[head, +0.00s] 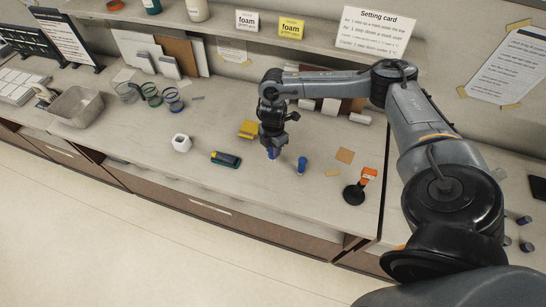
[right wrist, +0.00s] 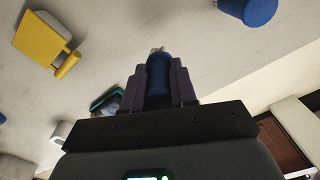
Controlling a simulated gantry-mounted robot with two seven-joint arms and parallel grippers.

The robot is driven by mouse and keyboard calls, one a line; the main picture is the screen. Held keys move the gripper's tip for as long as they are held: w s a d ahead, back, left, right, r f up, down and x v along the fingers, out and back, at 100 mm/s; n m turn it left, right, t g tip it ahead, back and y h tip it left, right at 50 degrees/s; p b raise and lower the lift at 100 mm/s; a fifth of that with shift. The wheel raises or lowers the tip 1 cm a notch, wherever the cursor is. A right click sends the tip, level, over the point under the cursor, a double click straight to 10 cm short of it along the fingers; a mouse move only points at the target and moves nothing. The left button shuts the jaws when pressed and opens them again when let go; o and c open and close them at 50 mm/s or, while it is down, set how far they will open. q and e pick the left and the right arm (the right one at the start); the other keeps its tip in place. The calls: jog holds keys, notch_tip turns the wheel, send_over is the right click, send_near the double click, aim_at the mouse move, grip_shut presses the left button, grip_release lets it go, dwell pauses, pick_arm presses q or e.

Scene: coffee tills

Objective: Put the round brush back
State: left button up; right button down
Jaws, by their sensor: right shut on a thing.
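My right gripper (head: 272,147) is low over the counter (head: 320,205), pointing down, and is shut on a blue cylindrical thing that looks like the round brush (head: 272,154). In the right wrist view the blue brush (right wrist: 158,72) stands between the dark fingers (right wrist: 158,85), with a small pale tip showing past them. I cannot tell whether its lower end touches the counter. A second blue cylindrical thing (head: 302,164) stands upright just right of it and also shows in the right wrist view (right wrist: 247,10). My left gripper is not in view.
A yellow block with a handle (head: 248,129), a dark green and yellow brush-like thing (head: 225,159) and a white cup (head: 181,143) lie left of the gripper. A black disc with an orange part (head: 356,190) stands right.

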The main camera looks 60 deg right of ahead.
jog(key=shift+f, duration=2.4)
jog(key=shift+f, duration=0.15)
jog(key=c, duration=0.9)
grip_release()
